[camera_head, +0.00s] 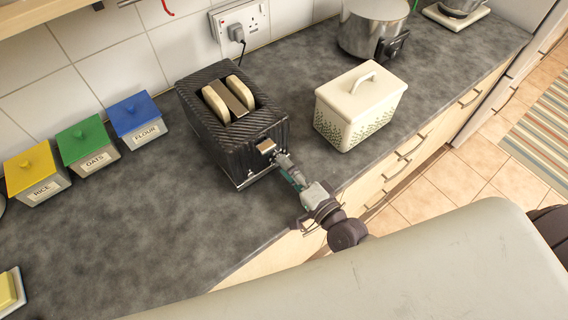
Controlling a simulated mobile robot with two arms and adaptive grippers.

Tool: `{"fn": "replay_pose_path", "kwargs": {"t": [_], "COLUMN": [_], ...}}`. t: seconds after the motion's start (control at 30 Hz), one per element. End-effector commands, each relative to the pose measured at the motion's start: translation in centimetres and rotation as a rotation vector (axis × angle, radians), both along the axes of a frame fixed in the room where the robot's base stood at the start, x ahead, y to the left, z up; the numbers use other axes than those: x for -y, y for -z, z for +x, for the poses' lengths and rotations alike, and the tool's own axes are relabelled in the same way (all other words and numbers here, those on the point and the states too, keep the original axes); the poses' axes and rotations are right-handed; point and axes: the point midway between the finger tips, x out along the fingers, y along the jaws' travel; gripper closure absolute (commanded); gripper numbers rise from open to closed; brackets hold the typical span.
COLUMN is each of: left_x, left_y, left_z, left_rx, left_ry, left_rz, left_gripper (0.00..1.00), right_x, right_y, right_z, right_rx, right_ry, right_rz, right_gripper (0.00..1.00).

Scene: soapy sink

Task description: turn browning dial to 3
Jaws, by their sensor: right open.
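A black ribbed toaster (205,112) stands on the dark countertop near the wall, with two slices of bread (227,99) in its slots. A light metallic lever (265,146) shows on its front end. My right gripper (283,160) is open at that front end, close to the lever and the toaster's lower front. I cannot tell whether it touches. The browning dial cannot be made out; the gripper may cover it. My left gripper is not in view.
A cream lidded bin (358,108) stands to the right of the gripper. RICE (37,174), OATS (87,147) and FLOUR (138,119) canisters stand left. A steel pot (370,28) is at the back. The front-left counter (150,235) is mostly clear.

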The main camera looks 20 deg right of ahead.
Motion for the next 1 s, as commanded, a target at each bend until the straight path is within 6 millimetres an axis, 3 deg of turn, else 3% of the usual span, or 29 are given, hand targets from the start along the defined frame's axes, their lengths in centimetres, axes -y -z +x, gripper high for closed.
{"fn": "replay_pose_path", "kwargs": {"t": [0.3, 0.5, 1.0], "left_x": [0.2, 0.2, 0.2], "left_y": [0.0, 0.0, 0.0], "left_z": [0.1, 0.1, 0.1], "left_rx": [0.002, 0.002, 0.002], "left_ry": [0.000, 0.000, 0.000], "left_rz": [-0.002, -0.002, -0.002], "left_gripper": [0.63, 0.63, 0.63], "right_x": [2.3, 3.2, 3.5], "right_y": [0.2, 0.1, 0.0], "right_z": [-6.6, -9.1, -9.7], "right_rx": [-0.006, -0.003, 0.000], "right_ry": [-0.003, -0.001, -0.001], "right_rz": [-0.003, -0.001, 0.000], "right_gripper": [0.49, 0.49, 0.49]}}
